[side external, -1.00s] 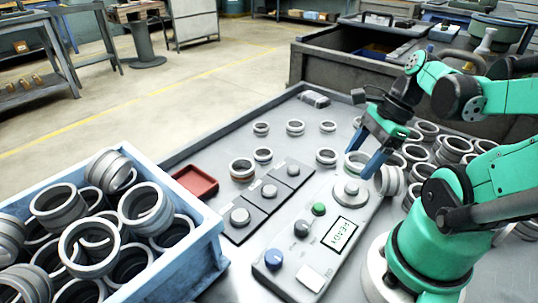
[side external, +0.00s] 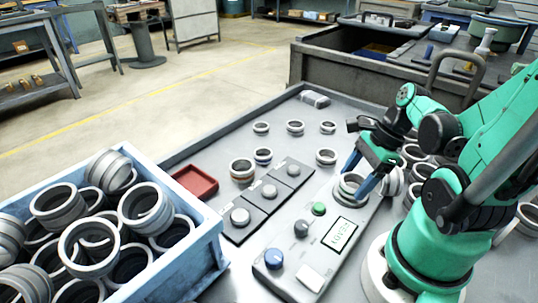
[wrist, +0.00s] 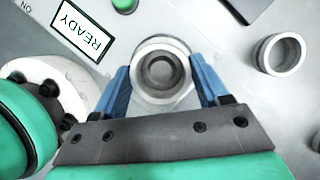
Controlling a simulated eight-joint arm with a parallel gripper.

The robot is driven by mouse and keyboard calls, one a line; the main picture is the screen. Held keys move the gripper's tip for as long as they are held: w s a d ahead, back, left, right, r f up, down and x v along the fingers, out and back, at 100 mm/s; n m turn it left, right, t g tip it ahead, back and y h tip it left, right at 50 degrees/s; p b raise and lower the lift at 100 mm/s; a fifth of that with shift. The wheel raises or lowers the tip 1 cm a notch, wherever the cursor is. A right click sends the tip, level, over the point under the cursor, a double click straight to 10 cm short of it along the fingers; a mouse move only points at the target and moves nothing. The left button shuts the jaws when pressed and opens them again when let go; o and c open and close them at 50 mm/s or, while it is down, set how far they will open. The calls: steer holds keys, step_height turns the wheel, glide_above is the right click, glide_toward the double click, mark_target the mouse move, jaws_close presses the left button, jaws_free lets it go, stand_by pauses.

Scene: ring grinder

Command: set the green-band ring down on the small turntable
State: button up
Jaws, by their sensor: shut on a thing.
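My gripper (side external: 353,182) has its two blue fingers on either side of a grey metal ring (side external: 346,192). It is shut on that ring. The ring is level at the small turntable on the far end of the control panel, and hides most of the turntable. In the wrist view, the ring (wrist: 160,42) lies between the fingertips, with the round turntable centre (wrist: 160,69) showing through its opening, roughly centred. I cannot make out a green band, or whether the ring's underside touches the turntable.
The control panel (side external: 297,255) has a READY display (side external: 339,234), a green button (side external: 319,208) and a blue knob (side external: 274,259). Loose rings stand behind and right of the turntable. A blue crate of rings (side external: 212,250) and a red tray (side external: 196,181) are at left.

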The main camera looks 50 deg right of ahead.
steer(key=o, duration=1.4)
steer(key=shift+r, duration=0.1)
steer(key=shift+v, duration=2.7)
